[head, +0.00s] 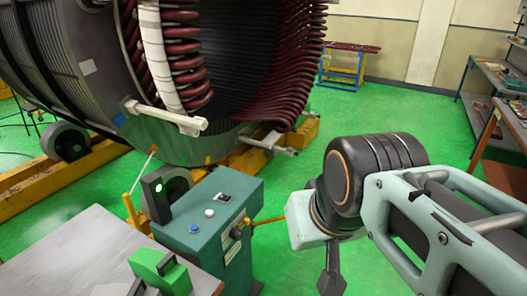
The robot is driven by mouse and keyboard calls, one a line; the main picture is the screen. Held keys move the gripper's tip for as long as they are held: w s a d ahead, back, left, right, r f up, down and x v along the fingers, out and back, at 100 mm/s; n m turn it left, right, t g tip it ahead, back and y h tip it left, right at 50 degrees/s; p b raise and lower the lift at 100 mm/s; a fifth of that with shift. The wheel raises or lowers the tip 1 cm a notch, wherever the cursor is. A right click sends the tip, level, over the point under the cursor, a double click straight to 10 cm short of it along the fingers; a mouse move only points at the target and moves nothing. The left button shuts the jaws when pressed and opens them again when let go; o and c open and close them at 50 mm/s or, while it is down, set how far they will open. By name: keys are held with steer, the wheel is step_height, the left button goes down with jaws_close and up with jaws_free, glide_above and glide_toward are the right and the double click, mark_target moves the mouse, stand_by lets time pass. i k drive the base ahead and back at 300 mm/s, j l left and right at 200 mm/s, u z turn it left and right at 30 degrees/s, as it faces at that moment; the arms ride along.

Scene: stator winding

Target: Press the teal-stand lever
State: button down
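The teal stand (208,241) is a box-shaped cabinet at the lower centre of the head view. On top it has a white button, a blue button and a small dark panel. An orange-yellow lever (266,221) sticks out to the right from a dark hub on its right side. The lever's far end meets the outline of my arm's pale wrist block, and I cannot tell whether they touch. My gripper (333,274) shows as a dark part hanging below the wrist, right of the lever. Its fingers cannot be made out clearly.
A large stator (165,135) with dark red coils stands behind on yellow rails (40,188). A grey table (75,262) with a green block (160,270) is at the lower left. A black box with a green light (157,190) stands beside the stand. Green floor is open behind my arm.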

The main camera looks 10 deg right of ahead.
mark_target(254, 225)
steer(key=i+l+u, duration=0.15)
steer(key=i+l, duration=0.2)
steer(key=i, duration=0.25)
steer(key=i+l+u, duration=0.2)
steer(key=i+l, duration=0.2)
steer(key=i, duration=0.15)
